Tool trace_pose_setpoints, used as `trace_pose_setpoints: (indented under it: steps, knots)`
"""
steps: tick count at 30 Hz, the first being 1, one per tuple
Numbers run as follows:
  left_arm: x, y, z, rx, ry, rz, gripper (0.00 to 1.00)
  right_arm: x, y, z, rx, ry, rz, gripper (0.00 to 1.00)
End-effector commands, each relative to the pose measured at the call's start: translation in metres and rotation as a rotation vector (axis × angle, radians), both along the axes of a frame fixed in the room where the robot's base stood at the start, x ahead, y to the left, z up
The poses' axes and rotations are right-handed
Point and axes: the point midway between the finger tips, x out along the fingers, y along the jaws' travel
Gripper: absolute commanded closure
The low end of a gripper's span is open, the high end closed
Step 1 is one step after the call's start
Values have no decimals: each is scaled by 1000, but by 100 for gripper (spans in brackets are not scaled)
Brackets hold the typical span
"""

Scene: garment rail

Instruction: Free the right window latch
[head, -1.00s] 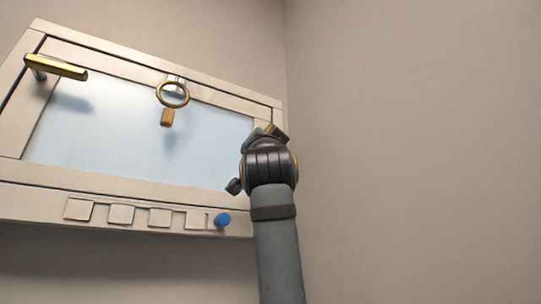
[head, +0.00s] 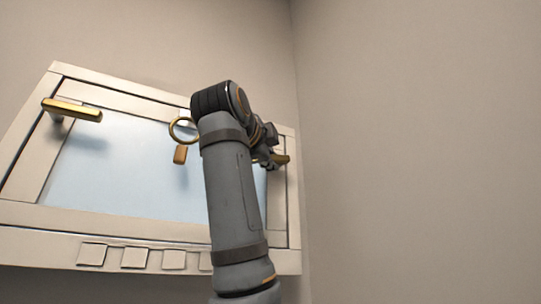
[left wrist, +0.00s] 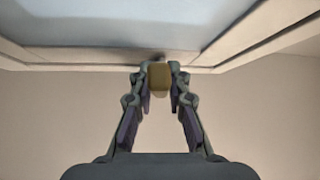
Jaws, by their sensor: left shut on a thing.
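The right window latch (head: 283,160) is a gold handle at the right side of the window frame, mostly hidden by my arm. My left gripper (head: 270,156) is at it, and only the handle's end sticks out to the right. In the left wrist view the fingers (left wrist: 159,78) are closed on the gold handle (left wrist: 159,76), just in front of the frame. The left latch (head: 75,110) is a gold bar lying roughly level at the upper left of the frame. My right gripper is out of view.
Several pale square tiles (head: 134,258) line the lower ledge. The wall to the right of the window (head: 420,150) is bare.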

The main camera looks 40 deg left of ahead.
Motion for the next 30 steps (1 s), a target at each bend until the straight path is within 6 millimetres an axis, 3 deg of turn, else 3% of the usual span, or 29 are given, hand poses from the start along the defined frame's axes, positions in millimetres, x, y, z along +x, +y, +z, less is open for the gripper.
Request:
trace_pose_setpoints:
  steps: [9, 28, 29, 30]
  knots:
    - [0, 0, 7, 55, 137, 1, 100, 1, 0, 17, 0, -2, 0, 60]
    - [0, 0, 6, 72, 176, 1, 100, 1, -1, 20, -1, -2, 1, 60]
    - [0, 0, 6, 72, 176, 1, 82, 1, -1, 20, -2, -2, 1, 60]
    - [0, 0, 6, 72, 176, 1, 76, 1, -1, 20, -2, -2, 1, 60]
